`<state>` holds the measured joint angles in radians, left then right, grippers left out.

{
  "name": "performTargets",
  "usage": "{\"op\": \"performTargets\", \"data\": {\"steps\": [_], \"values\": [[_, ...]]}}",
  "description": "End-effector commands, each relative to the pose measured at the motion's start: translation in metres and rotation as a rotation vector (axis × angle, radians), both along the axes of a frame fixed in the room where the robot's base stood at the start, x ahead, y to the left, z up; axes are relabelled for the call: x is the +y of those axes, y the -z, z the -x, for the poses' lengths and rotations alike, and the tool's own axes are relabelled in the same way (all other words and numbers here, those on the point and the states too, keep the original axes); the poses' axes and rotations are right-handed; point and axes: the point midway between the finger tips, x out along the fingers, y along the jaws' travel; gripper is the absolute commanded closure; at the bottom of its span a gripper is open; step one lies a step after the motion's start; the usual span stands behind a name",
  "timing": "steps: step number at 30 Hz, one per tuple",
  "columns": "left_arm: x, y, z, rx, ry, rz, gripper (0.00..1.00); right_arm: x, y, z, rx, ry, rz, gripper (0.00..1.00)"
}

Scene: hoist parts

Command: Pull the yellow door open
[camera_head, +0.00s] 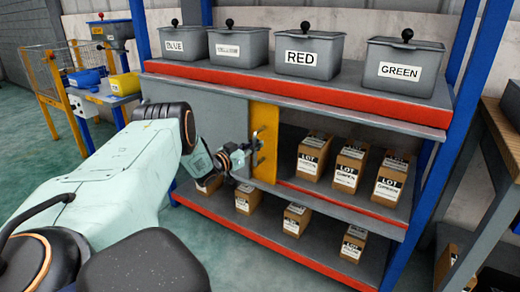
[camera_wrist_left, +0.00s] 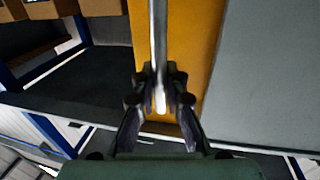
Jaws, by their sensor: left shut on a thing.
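The yellow door section (camera_head: 265,135) stands upright at the right edge of a grey panel (camera_head: 205,115) in the middle bay of the shelf. In the left wrist view the yellow face (camera_wrist_left: 195,50) and the grey panel (camera_wrist_left: 270,75) lie behind a vertical metal handle bar (camera_wrist_left: 159,45). My left gripper (camera_head: 248,156) is at the handle on the yellow section. In the wrist view the fingers (camera_wrist_left: 160,98) are shut around the bar. My right gripper is not seen.
To the right of the yellow section the bay is open, with several LOT boxes (camera_head: 351,168) inside. More boxes (camera_head: 296,219) stand on the shelf below. Labelled grey bins (camera_head: 310,57) stand on top. A blue post (camera_head: 425,200) bounds the right side, near a wooden-topped bench (camera_head: 500,140).

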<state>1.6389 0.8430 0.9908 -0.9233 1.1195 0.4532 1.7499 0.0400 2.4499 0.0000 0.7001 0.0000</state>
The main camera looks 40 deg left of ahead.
Motion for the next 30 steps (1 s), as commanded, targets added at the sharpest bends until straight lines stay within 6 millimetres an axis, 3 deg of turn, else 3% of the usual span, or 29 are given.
{"op": "performTargets", "data": {"steps": [9, 10, 18, 30], "values": [[0.0021, 0.0040, 0.0024, 0.010, -0.002, 0.001, 1.00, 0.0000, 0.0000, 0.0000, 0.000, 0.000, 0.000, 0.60], [0.0021, 0.0041, 0.0025, 0.010, -0.002, 0.001, 0.86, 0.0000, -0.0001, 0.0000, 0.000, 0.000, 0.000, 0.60], [0.0016, 0.0016, 0.0011, 0.004, 0.000, 0.000, 0.65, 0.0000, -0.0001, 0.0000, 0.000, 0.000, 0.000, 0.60], [0.0026, 0.0003, 0.0079, 0.003, -0.002, 0.001, 0.65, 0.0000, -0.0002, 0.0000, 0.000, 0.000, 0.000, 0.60]]}}
